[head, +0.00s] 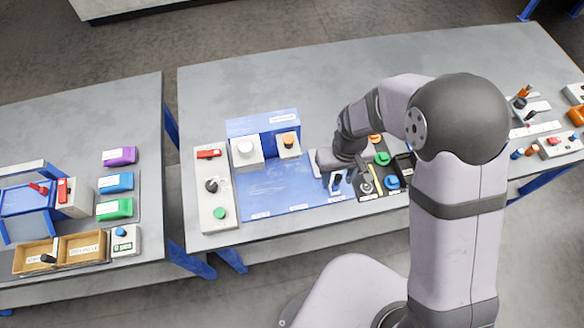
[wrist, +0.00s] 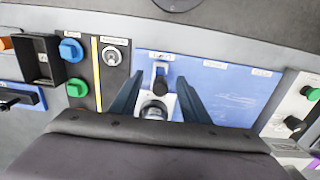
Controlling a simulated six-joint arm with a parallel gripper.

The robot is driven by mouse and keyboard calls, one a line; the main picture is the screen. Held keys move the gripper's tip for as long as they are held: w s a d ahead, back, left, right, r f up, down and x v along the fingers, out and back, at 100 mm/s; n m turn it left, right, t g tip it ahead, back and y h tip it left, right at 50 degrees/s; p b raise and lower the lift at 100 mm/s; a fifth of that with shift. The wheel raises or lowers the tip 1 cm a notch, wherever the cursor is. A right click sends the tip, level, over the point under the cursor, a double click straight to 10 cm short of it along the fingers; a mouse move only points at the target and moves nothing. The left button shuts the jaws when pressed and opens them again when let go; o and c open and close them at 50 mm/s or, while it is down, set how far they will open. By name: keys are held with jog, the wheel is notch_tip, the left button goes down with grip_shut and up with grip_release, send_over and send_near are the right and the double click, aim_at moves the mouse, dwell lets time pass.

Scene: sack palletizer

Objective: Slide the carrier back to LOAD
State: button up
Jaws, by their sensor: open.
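The carrier (wrist: 168,104) is a light grey plate with a black upright handle (wrist: 161,78). It sits at the left end of the blue track plate (wrist: 225,92) in the wrist view, which is the right end of that plate (head: 275,193) in the head view. My gripper (wrist: 160,80) is open, one finger on each side of the handle, with gaps visible. A label lies just beyond the handle, and two more labels follow along the plate's edge; their words are too small to read surely. My wrist hides part of the carrier in the head view.
A white control panel (head: 214,187) stands left of the plate. A blue block with two white units (head: 245,150) stands behind it. A dark panel with a key switch (wrist: 113,57) and coloured knobs adjoins the carrier's end. The middle of the plate is clear.

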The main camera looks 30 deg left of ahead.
jog(key=shift+r, duration=0.15)
jog(key=shift+r+p, duration=1.9)
jog(key=shift+r, duration=0.2)
jog(key=shift+r+p, duration=1.6)
jog(key=shift+r, duration=0.2)
